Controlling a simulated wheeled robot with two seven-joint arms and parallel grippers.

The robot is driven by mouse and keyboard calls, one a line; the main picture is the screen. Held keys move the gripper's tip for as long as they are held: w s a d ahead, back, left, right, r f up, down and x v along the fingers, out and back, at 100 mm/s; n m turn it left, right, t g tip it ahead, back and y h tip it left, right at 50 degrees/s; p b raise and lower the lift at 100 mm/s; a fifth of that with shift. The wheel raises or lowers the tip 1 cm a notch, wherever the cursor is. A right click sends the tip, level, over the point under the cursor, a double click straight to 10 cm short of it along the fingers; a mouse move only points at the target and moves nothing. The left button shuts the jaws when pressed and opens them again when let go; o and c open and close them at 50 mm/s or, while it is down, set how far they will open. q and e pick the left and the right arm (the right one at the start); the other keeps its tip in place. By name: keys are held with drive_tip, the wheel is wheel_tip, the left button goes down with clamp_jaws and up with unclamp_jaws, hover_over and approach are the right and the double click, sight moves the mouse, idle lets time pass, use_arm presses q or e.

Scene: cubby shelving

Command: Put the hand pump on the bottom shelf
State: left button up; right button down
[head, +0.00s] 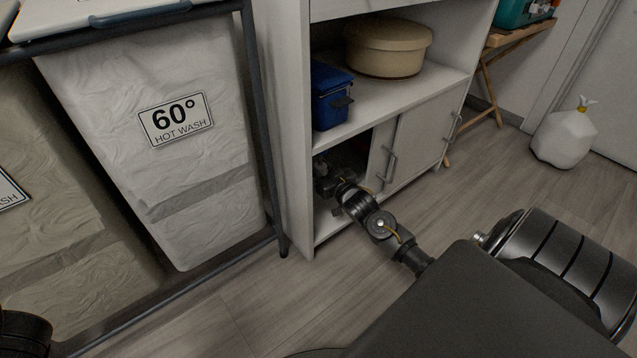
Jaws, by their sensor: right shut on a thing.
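The white shelf unit's bottom shelf (322,228) is the low compartment near the floor, open on its left side. My right gripper (326,182) reaches into this opening and is shut on a dark thing, taken to be the hand pump. The pump itself can hardly be made out against the gripper and the shadow. Whether it touches the shelf board cannot be told. My left gripper is out of view.
A blue box (331,96) and a round beige lidded container (388,48) stand on the shelf above. A laundry sorter (200,190) stands close on the left. A white bag (563,138) sits on the floor.

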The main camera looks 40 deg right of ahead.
drive_tip(key=shift+f+b, duration=1.5)
drive_tip(key=shift+f, duration=0.35)
drive_tip(key=shift+a+r, duration=0.1)
drive_tip(key=shift+r, duration=0.05)
drive_tip(key=c, duration=0.9)
unclamp_jaws()
drive_tip(key=shift+c, duration=0.2)
